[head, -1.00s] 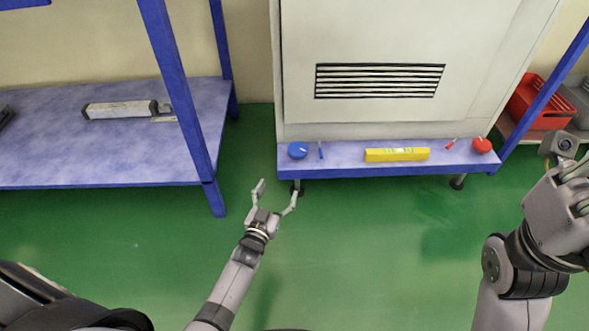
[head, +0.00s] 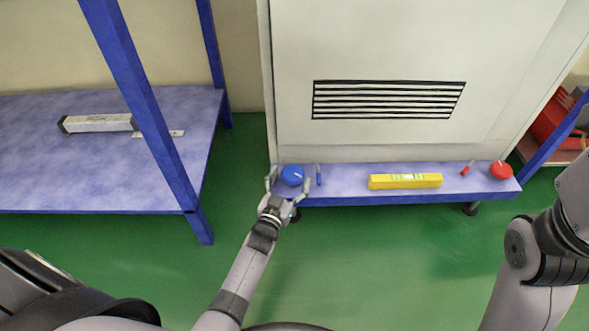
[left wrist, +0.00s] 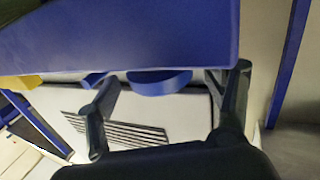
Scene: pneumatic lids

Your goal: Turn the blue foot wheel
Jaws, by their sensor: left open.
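The blue foot wheel (head: 291,175) is a round knob with a pale mark, at the left end of the low blue ledge (head: 345,186) under the pale cabinet. In the left wrist view the wheel (left wrist: 160,82) shows partly, behind the ledge edge. My left gripper (head: 288,186) is open, its two fingers to either side of the wheel in the head view. In the left wrist view the open fingers (left wrist: 170,95) also appear on both sides of it. I cannot tell whether they touch it. My right gripper is out of view.
A small blue pin (head: 318,175) stands close right of the wheel. A yellow level (head: 405,181), a red pin (head: 466,168) and a red wheel (head: 501,170) are farther right. A blue-framed shelf (head: 60,185) is at left. Green floor lies in front.

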